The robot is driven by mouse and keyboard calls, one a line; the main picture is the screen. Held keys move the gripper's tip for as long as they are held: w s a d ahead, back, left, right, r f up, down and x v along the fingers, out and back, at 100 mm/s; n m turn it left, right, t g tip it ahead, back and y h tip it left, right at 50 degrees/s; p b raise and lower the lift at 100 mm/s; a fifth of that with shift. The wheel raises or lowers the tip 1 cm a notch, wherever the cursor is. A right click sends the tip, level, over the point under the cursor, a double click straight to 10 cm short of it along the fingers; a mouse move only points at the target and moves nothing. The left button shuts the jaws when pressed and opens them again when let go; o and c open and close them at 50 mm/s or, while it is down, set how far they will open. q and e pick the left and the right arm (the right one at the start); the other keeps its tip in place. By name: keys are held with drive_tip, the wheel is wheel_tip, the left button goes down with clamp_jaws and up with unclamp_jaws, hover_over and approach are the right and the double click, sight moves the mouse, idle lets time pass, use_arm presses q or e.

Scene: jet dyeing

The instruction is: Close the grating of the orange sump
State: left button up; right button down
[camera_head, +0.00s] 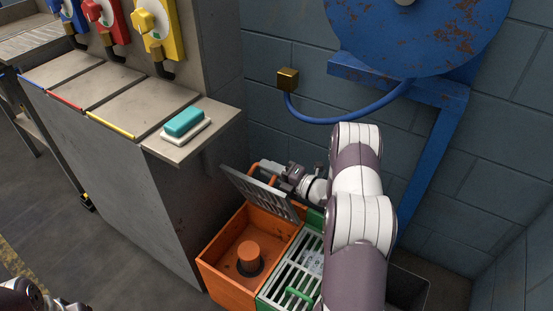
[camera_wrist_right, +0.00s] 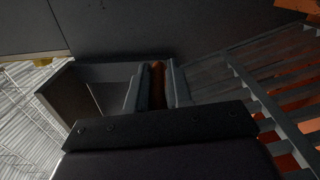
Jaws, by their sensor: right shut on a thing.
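The orange sump (camera_head: 228,283) is an open box on the floor beside the grey cabinet, with an orange round plug (camera_head: 249,254) inside. Its grey slatted grating (camera_head: 262,196) stands raised and tilted at the back of the box. My right gripper (camera_head: 270,167) is at the grating's upper edge, shut on its orange handle (camera_head: 256,167). In the right wrist view the handle (camera_wrist_right: 157,84) sits between the two fingers, and the grating's slats (camera_wrist_right: 265,100) show at the right. Part of my left arm shows at the bottom left; its fingers are not clear.
A green sump (camera_head: 262,297) with its grating (camera_head: 297,268) lying flat is right of the orange one. The cabinet (camera_head: 130,190) stands close on the left, with a teal soap block (camera_head: 184,122) on its ledge. A blue wheel-like disc (camera_head: 420,35) hangs on the wall behind.

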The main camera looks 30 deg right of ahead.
drive_tip(key=shift+s+a, duration=0.3)
drive_tip(key=shift+a, duration=0.35)
drive_tip(key=c, duration=1.4)
unclamp_jaws()
drive_tip(key=shift+o, duration=1.4)
drive_tip(key=shift+s+a+r, duration=0.1)
